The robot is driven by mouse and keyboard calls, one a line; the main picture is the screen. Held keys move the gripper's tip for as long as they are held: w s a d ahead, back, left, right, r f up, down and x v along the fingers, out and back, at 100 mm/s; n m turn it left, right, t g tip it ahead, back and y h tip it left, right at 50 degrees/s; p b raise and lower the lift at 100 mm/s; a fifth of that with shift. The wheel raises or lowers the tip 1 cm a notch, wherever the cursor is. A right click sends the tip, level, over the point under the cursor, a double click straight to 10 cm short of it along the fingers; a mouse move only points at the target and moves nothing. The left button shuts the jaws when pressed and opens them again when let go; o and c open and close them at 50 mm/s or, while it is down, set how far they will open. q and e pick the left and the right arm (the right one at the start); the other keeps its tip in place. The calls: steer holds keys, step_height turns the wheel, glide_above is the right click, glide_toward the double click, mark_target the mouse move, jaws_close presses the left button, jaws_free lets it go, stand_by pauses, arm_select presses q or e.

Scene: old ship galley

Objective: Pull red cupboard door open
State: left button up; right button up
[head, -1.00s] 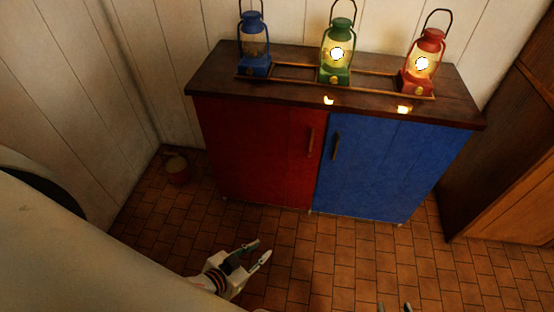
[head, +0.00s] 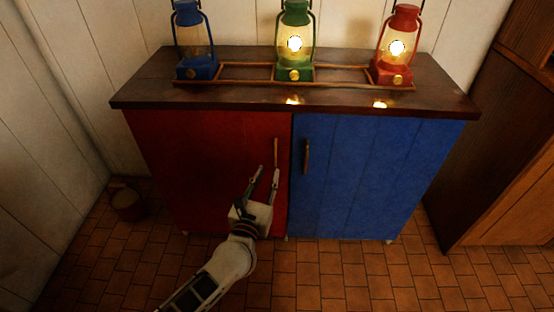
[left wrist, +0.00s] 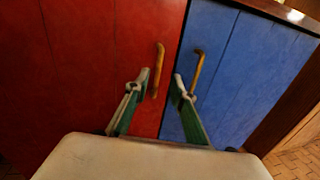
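The red cupboard door (head: 205,165) is shut, on the left half of the cupboard. Its upright handle (head: 275,153) is near its right edge. My left gripper (head: 268,172) is open in front of this door, its fingertips just below and close to the handle in the head view. In the left wrist view the red door's handle (left wrist: 158,70) stands above and between the two open fingers (left wrist: 160,82), nearer the left one. I see nothing between the fingers, and I cannot tell whether they touch the handle. My right gripper is not in view.
The blue door (head: 375,175) beside it is shut, with its own handle (head: 306,157). Blue (head: 195,42), green (head: 295,42) and red (head: 397,45) lanterns stand on the cupboard top. A small bucket (head: 128,204) stands on the floor at left. The tiled floor in front is clear.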

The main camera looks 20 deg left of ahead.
mark_target(275, 155)
arm_select(q)
steer(key=shift+n, duration=0.3)
steer(key=shift+w+a+b, duration=0.2)
steer(key=shift+w+b, duration=0.3)
steer(key=shift+w, duration=3.6)
jaws_close()
